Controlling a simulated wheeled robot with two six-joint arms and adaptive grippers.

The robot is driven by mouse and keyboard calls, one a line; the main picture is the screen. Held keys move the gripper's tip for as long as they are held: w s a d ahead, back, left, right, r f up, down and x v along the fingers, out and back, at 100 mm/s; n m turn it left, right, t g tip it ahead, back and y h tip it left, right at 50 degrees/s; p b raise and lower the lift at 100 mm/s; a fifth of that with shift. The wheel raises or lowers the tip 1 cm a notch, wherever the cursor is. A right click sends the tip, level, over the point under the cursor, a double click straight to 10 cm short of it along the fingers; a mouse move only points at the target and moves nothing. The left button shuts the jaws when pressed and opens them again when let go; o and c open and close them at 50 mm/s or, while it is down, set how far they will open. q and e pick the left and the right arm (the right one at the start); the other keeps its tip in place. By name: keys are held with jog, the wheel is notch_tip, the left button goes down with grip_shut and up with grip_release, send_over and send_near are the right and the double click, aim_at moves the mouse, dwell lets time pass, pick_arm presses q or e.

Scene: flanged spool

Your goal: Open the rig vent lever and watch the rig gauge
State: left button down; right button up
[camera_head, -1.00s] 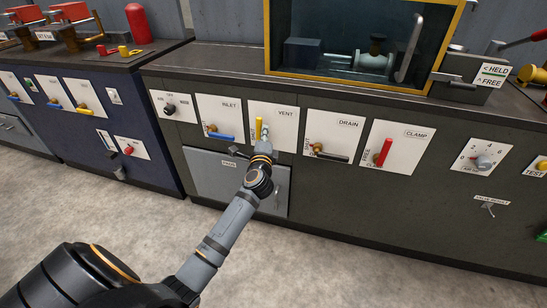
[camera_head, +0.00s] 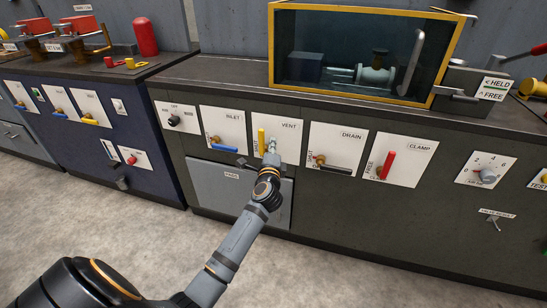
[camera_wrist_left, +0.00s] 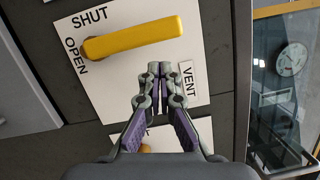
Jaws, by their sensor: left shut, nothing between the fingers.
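The yellow vent lever (camera_head: 261,141) stands upright on the white VENT plate (camera_head: 289,146). In the left wrist view the lever (camera_wrist_left: 133,38) runs sideways across the plate from its pivot near the words SHUT and OPEN. My left gripper (camera_head: 271,148) is in front of the plate, just right of the lever. In the left wrist view its fingertips (camera_wrist_left: 163,68) are together and empty, apart from the lever. A round white dial gauge (camera_wrist_left: 292,57) shows behind glass at the right of that view; its reading is too small to tell. My right gripper is not in view.
The blue INLET lever (camera_head: 226,149) is left of the VENT plate. The black DRAIN lever (camera_head: 336,170) and red CLAMP lever (camera_head: 388,165) are to its right. A yellow-framed glass case (camera_head: 352,95) stands on the bench above. Grey floor is clear below.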

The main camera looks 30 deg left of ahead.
pick_arm(q)
jog(key=w+d+v, duration=0.1)
jog(key=d+v, duration=0.1)
jog(key=v, duration=0.8)
jog(key=shift+s+r+p, duration=0.25)
jog(key=shift+p, duration=0.05)
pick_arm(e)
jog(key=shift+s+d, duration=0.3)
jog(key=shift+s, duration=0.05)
pick_arm(q)
jog(key=shift+d, duration=0.1)
